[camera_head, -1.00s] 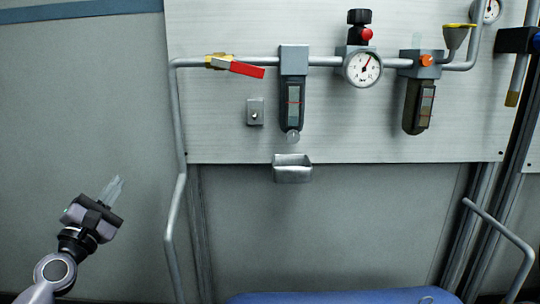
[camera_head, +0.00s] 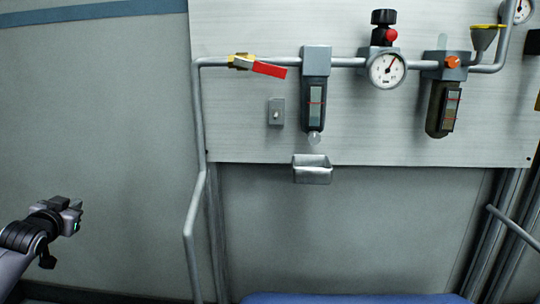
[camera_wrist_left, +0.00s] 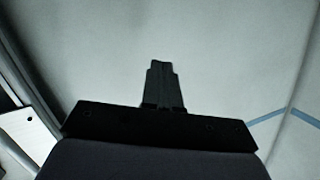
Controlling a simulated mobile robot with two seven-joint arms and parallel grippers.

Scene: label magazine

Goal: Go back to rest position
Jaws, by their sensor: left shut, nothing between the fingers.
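My left gripper (camera_head: 72,215) is at the lower left in the head view, in front of the bare grey wall and well apart from the panel. It is seen small and at an angle, so its fingers hardly show there. In the left wrist view its dark fingers (camera_wrist_left: 163,85) are together with nothing between them. My right gripper is in neither view.
A light panel (camera_head: 240,130) carries a pipe, a red-handled valve (camera_head: 268,70), a dial gauge (camera_head: 387,69), two filter bowls (camera_head: 314,105) (camera_head: 440,108) and a small metal cup (camera_head: 313,171). The wall (camera_head: 100,120) further left is clear.

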